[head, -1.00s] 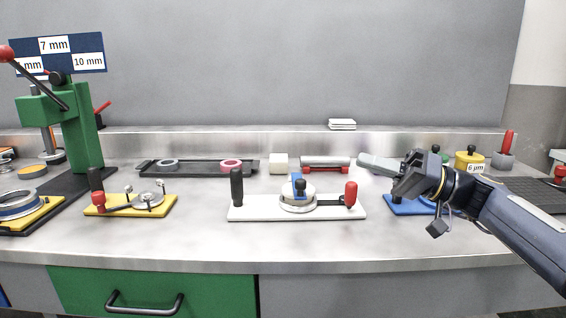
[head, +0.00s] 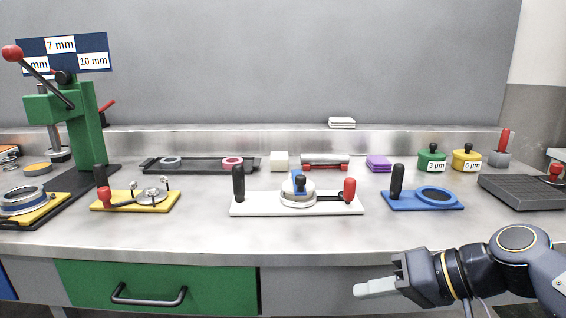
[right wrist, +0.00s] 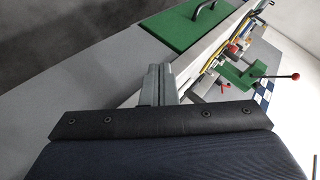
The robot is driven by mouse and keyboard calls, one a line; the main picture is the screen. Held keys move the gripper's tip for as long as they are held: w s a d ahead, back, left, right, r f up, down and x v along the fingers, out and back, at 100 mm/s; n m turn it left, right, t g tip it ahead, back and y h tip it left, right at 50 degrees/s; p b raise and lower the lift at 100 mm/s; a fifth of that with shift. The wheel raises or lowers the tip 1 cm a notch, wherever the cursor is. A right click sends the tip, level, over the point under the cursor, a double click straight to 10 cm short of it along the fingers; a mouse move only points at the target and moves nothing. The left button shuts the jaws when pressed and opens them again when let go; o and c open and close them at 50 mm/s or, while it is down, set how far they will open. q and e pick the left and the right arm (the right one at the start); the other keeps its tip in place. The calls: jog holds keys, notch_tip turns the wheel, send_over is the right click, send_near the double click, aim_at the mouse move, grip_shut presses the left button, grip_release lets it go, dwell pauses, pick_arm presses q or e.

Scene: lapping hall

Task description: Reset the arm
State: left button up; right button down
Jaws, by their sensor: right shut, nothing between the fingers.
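My right gripper (head: 375,288) is in the lower right of the head view, below the bench top's front edge and in front of the grey cabinet front. Its pale fingers are shut and empty, pointing left. In the right wrist view the shut fingers (right wrist: 158,85) stand against the bench side, with the green drawer (right wrist: 185,28) above and the green press (right wrist: 245,75) to the right. My left gripper is in neither view.
On the bench (head: 300,236) stand a green lever press (head: 65,120), a yellow fixture (head: 120,203), a white fixture (head: 260,208), a blue fixture (head: 410,203), green (head: 431,158) and yellow (head: 466,158) pots and a dark plate (head: 520,192). A green drawer (head: 215,282) is closed below.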

jog(key=s+d+f+m+h, duration=0.2)
jog(key=s+d+f+h, duration=0.1)
jog(key=s+f, duration=0.45)
jog(key=s+d+f+m+h, duration=0.1)
jog(key=s+d+f+h, duration=0.3)
jog(key=s+f, duration=0.35)
notch_tip(320, 180, up, 32)
jog(key=p, duration=3.3)
jog(key=shift+a+r+t+p, duration=0.15)
jog(key=shift+r+t+p, duration=0.1)
jog(key=shift+t+p, duration=0.1)
